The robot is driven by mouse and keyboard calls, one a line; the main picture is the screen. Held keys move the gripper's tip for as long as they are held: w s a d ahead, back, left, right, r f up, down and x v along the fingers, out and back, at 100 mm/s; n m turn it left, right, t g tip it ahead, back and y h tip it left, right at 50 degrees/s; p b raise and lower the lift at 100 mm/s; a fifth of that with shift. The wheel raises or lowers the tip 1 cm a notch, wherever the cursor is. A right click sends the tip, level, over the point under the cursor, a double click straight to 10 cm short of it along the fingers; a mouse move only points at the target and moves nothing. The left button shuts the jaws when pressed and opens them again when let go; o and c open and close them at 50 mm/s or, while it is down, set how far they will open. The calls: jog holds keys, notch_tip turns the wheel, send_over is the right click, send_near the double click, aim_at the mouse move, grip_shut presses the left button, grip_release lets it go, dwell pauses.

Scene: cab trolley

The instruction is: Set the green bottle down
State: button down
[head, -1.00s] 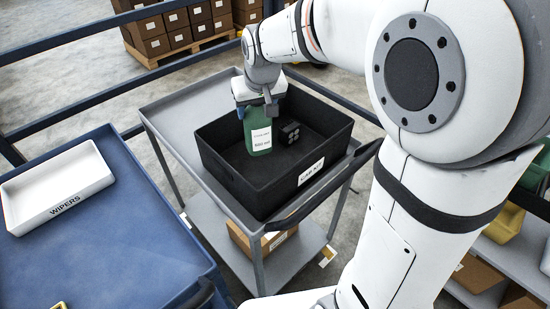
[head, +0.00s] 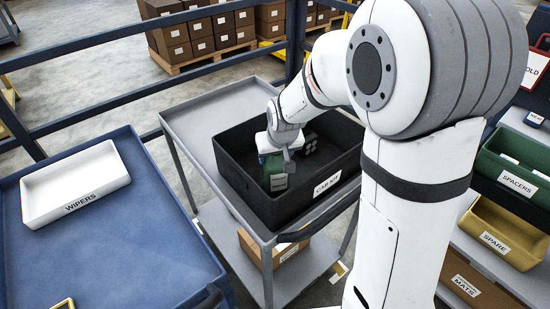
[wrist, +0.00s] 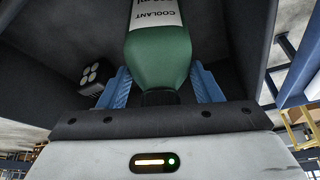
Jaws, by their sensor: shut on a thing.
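The green bottle (head: 273,166) has a white label and is inside the black CAB KIT box (head: 237,180), toward its left part. In the wrist view the bottle (wrist: 158,58) shows a COOLANT label, and its neck end is between the blue fingers of my gripper (wrist: 160,92). My gripper (head: 279,150) is shut on the bottle from above, low inside the box. The bottle's base is hidden, so I cannot tell whether it touches the box floor.
A black block with several pale round faces (head: 310,142) sits in the box, right of the bottle. The box stands on a grey trolley (head: 192,118). A white WIPERS tray (head: 75,186) lies on the blue table (head: 125,245) at left.

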jog(key=shift+f, duration=0.7)
jog(key=shift+f, duration=0.25)
jog(key=shift+c, duration=2.2)
grip_release()
jog(key=shift+r, duration=0.1)
